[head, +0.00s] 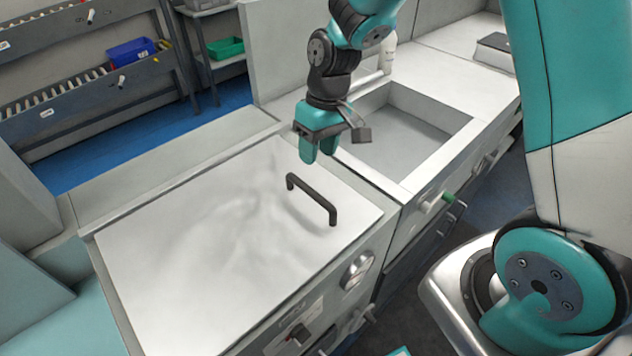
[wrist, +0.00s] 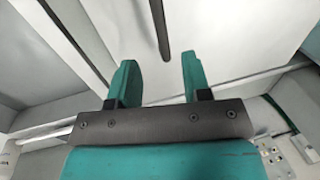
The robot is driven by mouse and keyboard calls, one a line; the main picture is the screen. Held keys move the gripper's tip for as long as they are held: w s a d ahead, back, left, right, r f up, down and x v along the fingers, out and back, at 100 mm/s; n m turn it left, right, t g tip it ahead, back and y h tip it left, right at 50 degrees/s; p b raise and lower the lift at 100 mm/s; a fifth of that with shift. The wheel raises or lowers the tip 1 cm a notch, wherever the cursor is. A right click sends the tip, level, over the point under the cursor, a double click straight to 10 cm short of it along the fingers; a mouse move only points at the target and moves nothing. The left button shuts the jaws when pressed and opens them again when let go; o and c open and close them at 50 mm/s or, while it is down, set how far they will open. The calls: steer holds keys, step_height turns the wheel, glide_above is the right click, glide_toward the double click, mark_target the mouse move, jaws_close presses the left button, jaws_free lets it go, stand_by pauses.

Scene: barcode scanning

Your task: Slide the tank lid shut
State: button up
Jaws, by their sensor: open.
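The tank lid (head: 190,235) is a broad, flat white panel on the left part of the counter in the head view. A black bar handle (head: 313,202) stands near its right edge. My gripper (head: 318,152) is open and empty, pointing down above the lid's back right part, behind the handle and apart from it. In the wrist view, both teal fingers of my gripper (wrist: 160,72) are spread. The dark handle bar (wrist: 160,28) shows ahead, roughly in line with the space between them. The tank's inside under the lid is hidden.
An open rectangular basin (head: 395,132) lies right of the lid. Knobs and a green-tipped valve (head: 447,198) stick out of the counter's front. The lid's top is clear.

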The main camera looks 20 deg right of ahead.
mark_target(311, 189)
steer(key=f, duration=0.3)
steer(key=a+f, duration=0.1)
steer(key=f, duration=0.4)
steer(key=shift+s+a+f+p, duration=0.3)
steer(key=shift+a+f+p, duration=0.05)
steer(key=shift+f+p, duration=0.05)
